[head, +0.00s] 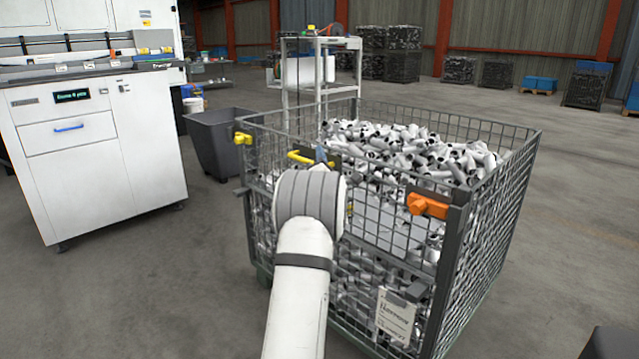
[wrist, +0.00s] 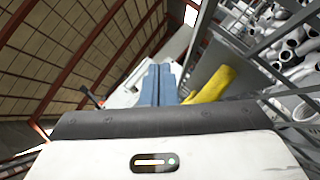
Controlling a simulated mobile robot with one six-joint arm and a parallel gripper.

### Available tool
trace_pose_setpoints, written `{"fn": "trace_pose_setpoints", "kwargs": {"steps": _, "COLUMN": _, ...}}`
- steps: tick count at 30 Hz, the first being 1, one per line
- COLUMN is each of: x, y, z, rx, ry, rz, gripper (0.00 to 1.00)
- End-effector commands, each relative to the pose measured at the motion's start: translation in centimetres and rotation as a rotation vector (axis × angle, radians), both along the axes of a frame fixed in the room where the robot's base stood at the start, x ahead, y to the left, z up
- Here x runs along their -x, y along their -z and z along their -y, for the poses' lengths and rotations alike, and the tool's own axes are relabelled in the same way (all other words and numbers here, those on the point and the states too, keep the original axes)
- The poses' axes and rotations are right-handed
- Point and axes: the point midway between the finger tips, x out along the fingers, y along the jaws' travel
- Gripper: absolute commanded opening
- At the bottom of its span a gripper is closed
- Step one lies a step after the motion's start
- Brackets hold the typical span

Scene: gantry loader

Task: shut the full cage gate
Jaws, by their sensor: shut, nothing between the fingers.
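The full cage (head: 494,188) is a grey wire-mesh box heaped with grey metal tube pieces, in the middle right of the head view. Its front gate carries a yellow handle (head: 300,157) near the top and an orange latch (head: 428,206) by the right post. My arm hides part of the gate, and I cannot tell whether it sits flush with the posts. My gripper (head: 321,155) is at the gate's top edge, just right of the yellow handle. In the wrist view its blue fingers (wrist: 158,84) are shut and empty, with the yellow handle (wrist: 211,84) beside them, not between them.
A white machine cabinet (head: 100,160) stands at the left, with a dark grey bin (head: 215,145) between it and the cage. A white rack trolley (head: 310,75) stands behind the cage. Open floor lies at front left and right.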

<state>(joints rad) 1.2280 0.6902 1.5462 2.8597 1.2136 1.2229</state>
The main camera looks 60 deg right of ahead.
Motion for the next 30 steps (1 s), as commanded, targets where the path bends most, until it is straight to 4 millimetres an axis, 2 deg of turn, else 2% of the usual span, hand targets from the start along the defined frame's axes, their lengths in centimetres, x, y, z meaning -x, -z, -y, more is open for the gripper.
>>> {"fn": "trace_pose_setpoints", "kwargs": {"steps": 1, "x": 0.1, "y": 0.7, "z": -0.2, "rx": 0.003, "ry": 0.002, "rz": 0.002, "gripper": 0.0}}
{"fn": "trace_pose_setpoints", "kwargs": {"steps": 7, "x": 0.7, "y": 0.8, "z": -0.7, "rx": 0.001, "ry": 0.011, "rz": 0.001, "gripper": 0.0}}
{"fn": "trace_pose_setpoints", "kwargs": {"steps": 9, "x": 1.5, "y": -0.3, "z": -2.1, "rx": -0.002, "ry": 0.01, "rz": 0.0, "gripper": 0.0}}
{"fn": "trace_pose_setpoints", "kwargs": {"steps": 15, "x": 3.3, "y": -0.3, "z": -5.6, "rx": -0.002, "ry": 0.012, "rz": 0.0, "gripper": 0.0}}
{"fn": "trace_pose_setpoints", "kwargs": {"steps": 21, "x": 4.8, "y": -0.1, "z": -8.2, "rx": -0.002, "ry": 0.013, "rz": 0.0, "gripper": 0.0}}
{"fn": "trace_pose_setpoints", "kwargs": {"steps": 30, "x": 5.4, "y": 0.1, "z": -9.4, "rx": -0.002, "ry": 0.013, "rz": 0.0, "gripper": 0.0}}
